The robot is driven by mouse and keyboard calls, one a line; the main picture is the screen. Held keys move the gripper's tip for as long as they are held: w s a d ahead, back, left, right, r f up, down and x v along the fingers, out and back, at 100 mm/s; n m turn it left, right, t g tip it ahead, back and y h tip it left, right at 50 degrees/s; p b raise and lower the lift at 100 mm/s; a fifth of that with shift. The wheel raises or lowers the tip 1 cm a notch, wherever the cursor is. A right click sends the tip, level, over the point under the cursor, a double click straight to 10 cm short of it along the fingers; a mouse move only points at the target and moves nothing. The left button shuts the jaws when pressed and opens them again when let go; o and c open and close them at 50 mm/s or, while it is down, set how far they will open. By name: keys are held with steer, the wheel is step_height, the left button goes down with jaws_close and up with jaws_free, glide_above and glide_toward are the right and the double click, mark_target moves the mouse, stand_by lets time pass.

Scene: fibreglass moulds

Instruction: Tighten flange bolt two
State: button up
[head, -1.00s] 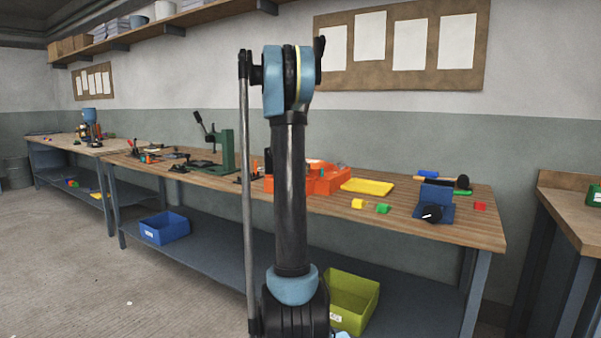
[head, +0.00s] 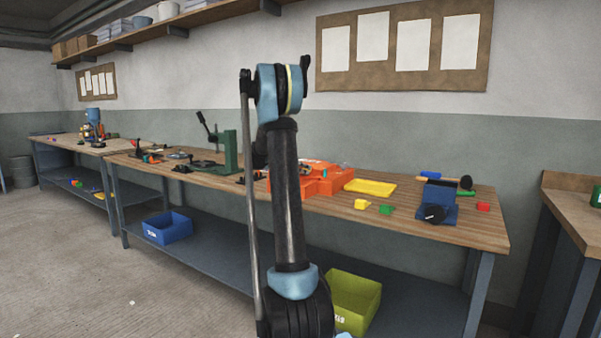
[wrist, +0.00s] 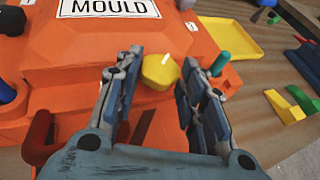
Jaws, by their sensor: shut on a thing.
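The orange mould (head: 325,185) sits on the long wooden bench in the head view, partly hidden behind my arm. In the wrist view the mould (wrist: 80,50) fills the left and middle and bears a white "MOULD" label (wrist: 108,8). A yellow six-sided bolt head (wrist: 160,70) stands at the mould's edge, between my fingertips. My gripper (wrist: 162,74) is shut on this bolt head, with one finger on each side. Its number cannot be read. The gripper is hidden in the head view. The bolt's shank is not visible.
A teal pin (wrist: 220,63) stands close beside the right finger. A blue pin (wrist: 6,92) is at the far left. A yellow tray (head: 370,187), small blocks and a blue fixture (head: 437,204) lie right of the mould. A green press (head: 229,150) stands left.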

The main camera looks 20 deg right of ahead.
stand_by(0.3)
steer(key=o, duration=1)
steer(key=shift+o, duration=0.2)
steer(key=v, duration=1.2)
steer(key=shift+w, duration=0.1)
